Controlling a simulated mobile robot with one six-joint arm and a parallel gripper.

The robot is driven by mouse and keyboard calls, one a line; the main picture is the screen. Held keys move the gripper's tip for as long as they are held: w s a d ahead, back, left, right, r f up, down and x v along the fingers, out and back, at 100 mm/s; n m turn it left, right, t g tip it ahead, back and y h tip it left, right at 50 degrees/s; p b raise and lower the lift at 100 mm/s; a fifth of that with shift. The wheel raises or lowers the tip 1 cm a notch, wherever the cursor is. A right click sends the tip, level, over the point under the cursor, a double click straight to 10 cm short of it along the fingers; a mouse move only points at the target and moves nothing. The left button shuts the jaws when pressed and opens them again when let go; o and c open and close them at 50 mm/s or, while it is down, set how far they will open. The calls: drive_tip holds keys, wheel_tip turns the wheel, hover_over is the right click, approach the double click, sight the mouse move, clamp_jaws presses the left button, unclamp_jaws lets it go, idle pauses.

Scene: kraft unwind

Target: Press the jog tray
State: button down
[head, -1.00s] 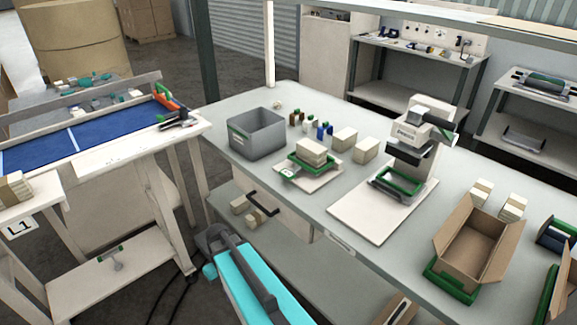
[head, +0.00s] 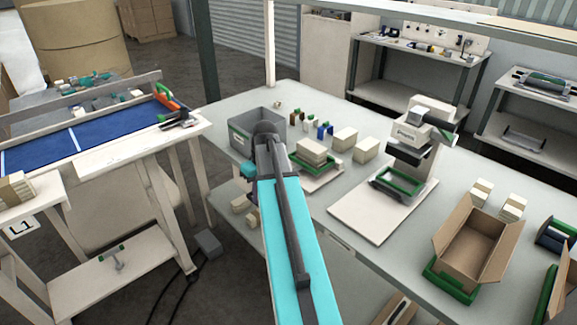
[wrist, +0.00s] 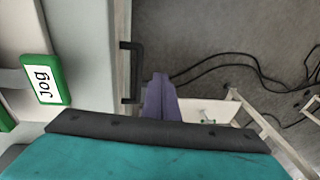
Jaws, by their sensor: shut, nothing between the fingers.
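The jog tray (head: 316,168) is a green-edged tray with a stack of pale pads on it, on the grey bench in the head view. My arm covers its left front part there. In the wrist view a green-framed label reading "Jog" (wrist: 43,80) shows at the left edge, on the bench side. My gripper (wrist: 158,78) is shut and empty, its purple fingers pointing over the gap beside the bench front, clear of the label.
A grey bin (head: 241,137) stands left of the tray, partly behind my arm. A press machine (head: 412,150) is to the right. A dark drawer handle (wrist: 131,72) sticks out from the bench front.

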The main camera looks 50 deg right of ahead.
sight(303, 163)
drive_tip(key=s+d+r+t, duration=0.1)
drive_tip(key=s+d+r, duration=0.2)
drive_tip(key=d+r, duration=0.3)
drive_tip(key=s+d+r+t+h, duration=0.1)
drive_tip(key=s+d+r, duration=0.2)
drive_tip(key=r, duration=1.1)
drive_tip(key=d, duration=0.3)
drive_tip(key=shift+d+r, duration=0.15)
drive_tip(key=shift+r, duration=0.25)
drive_tip(key=shift+w+f, duration=0.1)
drive_tip(key=shift+f, duration=0.05)
drive_tip(key=shift+p+x, duration=1.2)
drive_tip(key=shift+x, duration=3.7)
drive_tip(key=shift+d+f+p, duration=0.15)
drive_tip(key=shift+f+p, duration=0.4)
drive_tip(key=shift+f, duration=1.4)
